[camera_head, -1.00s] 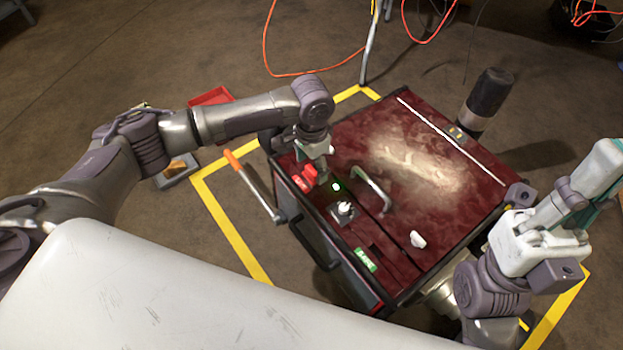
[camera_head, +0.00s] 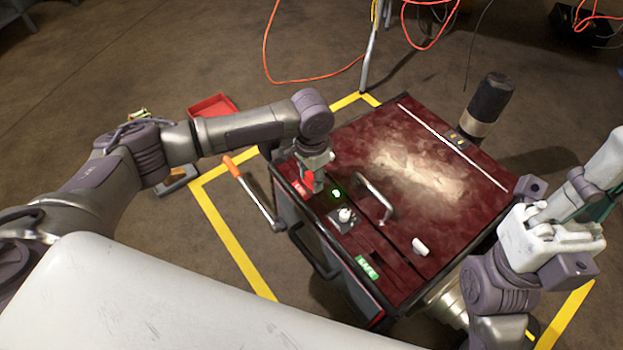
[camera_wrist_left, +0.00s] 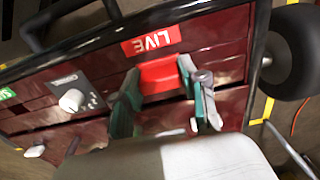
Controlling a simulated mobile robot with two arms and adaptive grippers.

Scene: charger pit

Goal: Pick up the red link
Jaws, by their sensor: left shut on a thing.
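The red link (camera_head: 308,180) is at the left end of the dark red cart top, by the LIVE label. In the left wrist view the red link (camera_wrist_left: 158,77) sits between the green-padded fingers of my left gripper (camera_wrist_left: 160,72). My left gripper (camera_head: 316,183) points down at the cart and is shut on the red link, partly hiding it in the head view. The link still appears at the panel surface; I cannot tell whether it is lifted. My right gripper (camera_head: 600,203) is at the right edge, partly cut off, its fingers unclear.
The cart top (camera_head: 440,215) carries a LIVE label (camera_wrist_left: 150,40), a white knob (camera_head: 346,215), a metal handle (camera_head: 376,195), a small white piece (camera_head: 420,246) and a green SAFE label (camera_head: 367,267). An orange-handled lever (camera_head: 252,190) stands left of it. A red tray (camera_head: 213,106) lies behind.

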